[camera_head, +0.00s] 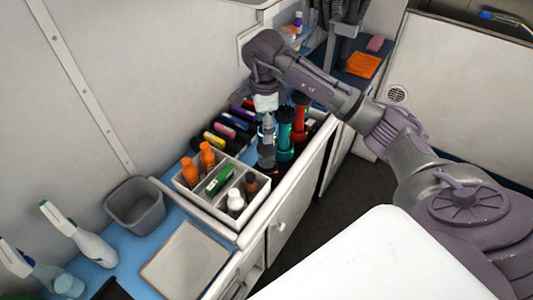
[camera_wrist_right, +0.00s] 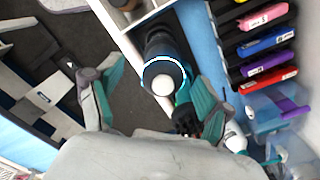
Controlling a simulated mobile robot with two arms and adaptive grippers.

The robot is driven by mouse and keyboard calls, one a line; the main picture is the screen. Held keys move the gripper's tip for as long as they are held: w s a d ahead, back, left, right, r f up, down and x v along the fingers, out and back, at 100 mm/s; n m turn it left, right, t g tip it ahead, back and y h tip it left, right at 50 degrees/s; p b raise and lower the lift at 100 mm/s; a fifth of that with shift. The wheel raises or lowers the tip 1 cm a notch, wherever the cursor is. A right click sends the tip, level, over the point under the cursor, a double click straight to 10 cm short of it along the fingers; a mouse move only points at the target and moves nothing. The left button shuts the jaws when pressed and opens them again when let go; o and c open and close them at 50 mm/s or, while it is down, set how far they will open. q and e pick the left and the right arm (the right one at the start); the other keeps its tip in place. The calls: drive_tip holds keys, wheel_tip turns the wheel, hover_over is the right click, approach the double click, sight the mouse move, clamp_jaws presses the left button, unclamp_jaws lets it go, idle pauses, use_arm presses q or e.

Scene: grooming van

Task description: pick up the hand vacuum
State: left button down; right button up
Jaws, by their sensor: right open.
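In the wrist view, a dark upright cylinder (camera_wrist_right: 166,48) with a glowing pale ring and a white round end stands between my fingers; it looks like the hand vacuum, though I cannot be sure. Teal shows beside its lower part. My right gripper (camera_wrist_right: 155,95) is open around or just above it, with a gap to the left finger. In the head view, my right gripper (camera_head: 267,150) points down at the counter, beside a teal and black device (camera_head: 285,128) and a red and black one (camera_head: 300,112). My gripper hides part of this group. My left gripper is not in view.
A white divided caddy (camera_head: 190,193) with orange and other bottles stands close in front of the gripper. A row of coloured items (camera_head: 222,130) lies along the wall side. A grey bin (camera_head: 135,207), a tray (camera_head: 185,262) and spray bottles (camera_head: 78,235) are nearer.

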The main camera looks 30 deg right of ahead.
sight(267, 152)
drive_tip(key=f, duration=0.1)
drive_tip(key=f+p, duration=0.1)
drive_tip(key=f, duration=0.1)
drive_tip(key=d+f+p, duration=0.1)
drive_tip(key=f, duration=0.1)
drive_tip(key=shift+w, duration=0.1)
drive_tip(key=shift+f, duration=0.25)
drive_tip(key=shift+r, duration=0.1)
drive_tip(key=c, duration=1.3)
